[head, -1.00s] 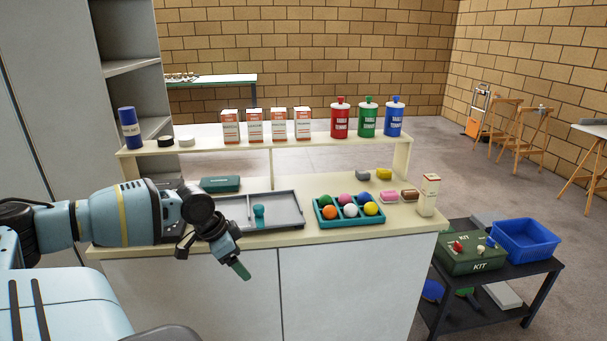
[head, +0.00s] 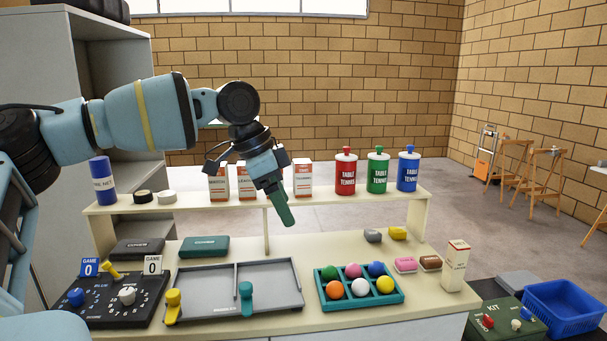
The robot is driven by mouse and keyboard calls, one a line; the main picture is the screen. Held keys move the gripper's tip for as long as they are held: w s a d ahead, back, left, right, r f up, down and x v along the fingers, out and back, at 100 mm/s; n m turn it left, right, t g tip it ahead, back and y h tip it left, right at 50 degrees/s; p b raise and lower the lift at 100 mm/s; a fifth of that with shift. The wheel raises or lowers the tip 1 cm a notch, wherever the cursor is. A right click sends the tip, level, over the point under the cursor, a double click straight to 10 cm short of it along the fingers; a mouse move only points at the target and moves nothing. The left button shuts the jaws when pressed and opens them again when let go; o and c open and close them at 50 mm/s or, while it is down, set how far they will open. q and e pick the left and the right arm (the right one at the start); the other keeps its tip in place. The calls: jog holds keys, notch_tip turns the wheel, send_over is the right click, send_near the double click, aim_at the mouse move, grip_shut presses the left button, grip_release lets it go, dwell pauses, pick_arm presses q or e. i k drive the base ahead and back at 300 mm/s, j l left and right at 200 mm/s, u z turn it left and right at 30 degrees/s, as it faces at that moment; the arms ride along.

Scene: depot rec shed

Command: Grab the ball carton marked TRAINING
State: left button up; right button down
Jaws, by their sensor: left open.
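Several white and orange ball cartons stand in a row on the raised shelf: a left carton (head: 218,186), a second carton (head: 246,186), one mostly hidden behind my gripper, and a right carton (head: 303,180). Their print is too small to read surely, so I cannot tell which is marked TRAINING. My left gripper (head: 284,212) hangs in front of the shelf, between the second and right cartons, its green fingers pointing down. It is open and holds nothing. My right gripper is not in view.
Red (head: 345,172), green (head: 377,172) and blue (head: 408,170) tins stand right of the cartons; a blue tube (head: 102,182) stands left. Below are a grey tray (head: 205,281), a teal ball tray (head: 330,302), a black scoreboard (head: 142,301) and a tall carton (head: 455,268).

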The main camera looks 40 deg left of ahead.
aim_at(302, 168)
jog(key=i+j, duration=0.7)
jog(key=j, duration=0.25)
jog(key=i+j, duration=0.35)
jog(key=j, duration=0.1)
